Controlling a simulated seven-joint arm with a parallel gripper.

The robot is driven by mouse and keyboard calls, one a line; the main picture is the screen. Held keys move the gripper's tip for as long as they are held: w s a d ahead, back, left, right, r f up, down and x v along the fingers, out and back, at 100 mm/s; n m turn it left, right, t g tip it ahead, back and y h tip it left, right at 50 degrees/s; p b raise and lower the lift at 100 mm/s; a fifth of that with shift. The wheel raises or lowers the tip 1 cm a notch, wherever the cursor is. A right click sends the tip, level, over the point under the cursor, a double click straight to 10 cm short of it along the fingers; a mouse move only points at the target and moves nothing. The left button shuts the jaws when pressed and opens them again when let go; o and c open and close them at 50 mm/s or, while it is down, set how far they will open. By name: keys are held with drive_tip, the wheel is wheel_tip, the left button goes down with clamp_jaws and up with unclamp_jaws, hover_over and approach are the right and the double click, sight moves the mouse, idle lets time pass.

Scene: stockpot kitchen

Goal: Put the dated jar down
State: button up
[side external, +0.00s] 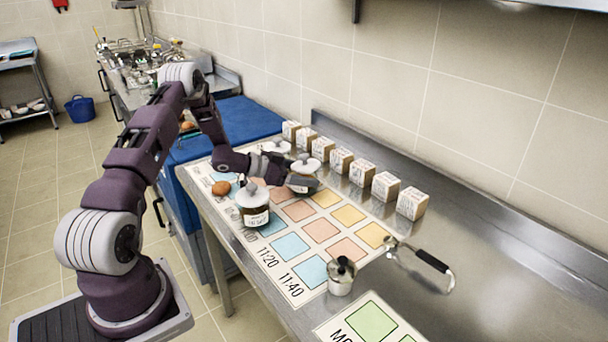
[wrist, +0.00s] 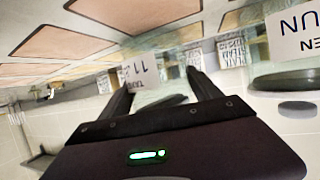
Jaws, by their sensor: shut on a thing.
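My gripper (side external: 290,178) is over the far part of the printed mat (side external: 262,252), which has coloured squares and times such as 11:20 and 11:40. In the wrist view, my gripper (wrist: 160,98) is shut on a clear jar (wrist: 146,78) whose white label reads "TAKEN 11", upside down in this picture. The jar is largely hidden by the gripper in the side view. I cannot tell whether its base touches the mat. Another labelled jar (side external: 254,205) with a pale lid stands on the mat's near-left side. More pale-lidded jars (side external: 304,164) are close behind my gripper.
Several small labelled boxes (side external: 341,160) line the wall side. A brown round object (side external: 220,188) lies on the mat. A small metal pot (side external: 341,277) and a black-handled tool (side external: 432,262) are on the right. The counter's far right is bare.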

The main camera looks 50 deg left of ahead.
drive_tip(key=shift+f, duration=0.1)
drive_tip(key=o, duration=2)
